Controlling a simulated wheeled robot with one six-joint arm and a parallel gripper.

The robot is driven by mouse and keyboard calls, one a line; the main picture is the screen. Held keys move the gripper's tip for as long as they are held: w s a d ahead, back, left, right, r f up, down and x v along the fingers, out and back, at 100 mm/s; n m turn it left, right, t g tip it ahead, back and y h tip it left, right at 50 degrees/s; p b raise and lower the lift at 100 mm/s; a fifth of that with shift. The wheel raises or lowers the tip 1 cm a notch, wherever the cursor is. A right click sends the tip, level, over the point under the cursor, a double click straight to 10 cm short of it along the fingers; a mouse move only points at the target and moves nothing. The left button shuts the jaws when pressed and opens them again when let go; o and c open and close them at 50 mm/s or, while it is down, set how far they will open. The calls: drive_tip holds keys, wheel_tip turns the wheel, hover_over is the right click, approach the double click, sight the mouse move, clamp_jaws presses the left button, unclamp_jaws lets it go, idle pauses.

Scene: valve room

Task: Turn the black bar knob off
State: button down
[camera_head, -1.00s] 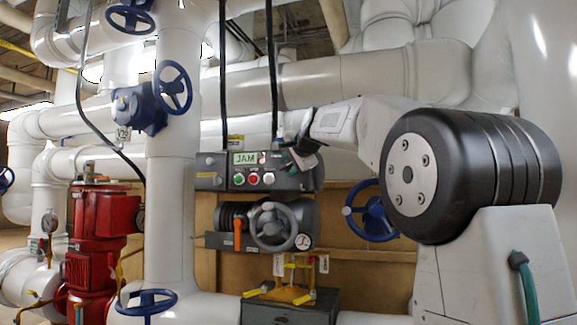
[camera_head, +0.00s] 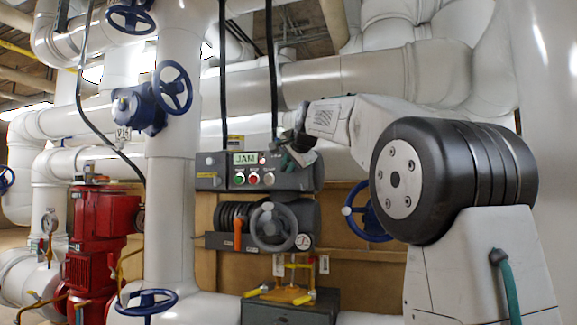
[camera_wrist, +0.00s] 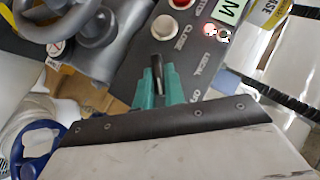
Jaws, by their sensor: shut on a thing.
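The black bar knob (camera_wrist: 157,66) sits on the dark face of the control box in the wrist view. Its bar stands between my gripper's (camera_wrist: 158,82) two green fingers, which are shut on it. Printed words, CLOSE and LOCAL, show beside it; another label is partly hidden by my fingers. In the head view the control box (camera_head: 212,172) hangs at the middle, and my gripper (camera_head: 284,160) is at its right end. My gripper and wrist hide the knob there.
The box carries a green screen (camera_head: 245,158) and green, red and grey buttons. A grey handwheel (camera_head: 271,243) is below it. A blue wheel (camera_head: 367,212) is behind my arm. Black cables (camera_head: 273,70) come down to the box. White pipes surround it.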

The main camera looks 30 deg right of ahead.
drive_tip(key=n+g, duration=0.1)
drive_tip(key=g+h, duration=0.1)
drive_tip(key=n+g+h, duration=0.1)
drive_tip(key=shift+w+a+r+n+g, duration=0.1)
drive_tip(key=shift+w+a+n+g, duration=0.05)
drive_tip(key=shift+w+n+g, duration=0.2)
drive_tip(key=shift+a+n+g+h, duration=0.1)
drive_tip(key=shift+n+g+h, duration=0.85)
drive_tip(key=shift+g, duration=0.6)
drive_tip(key=c, duration=1.5)
unclamp_jaws()
drive_tip(key=shift+r, duration=0.1)
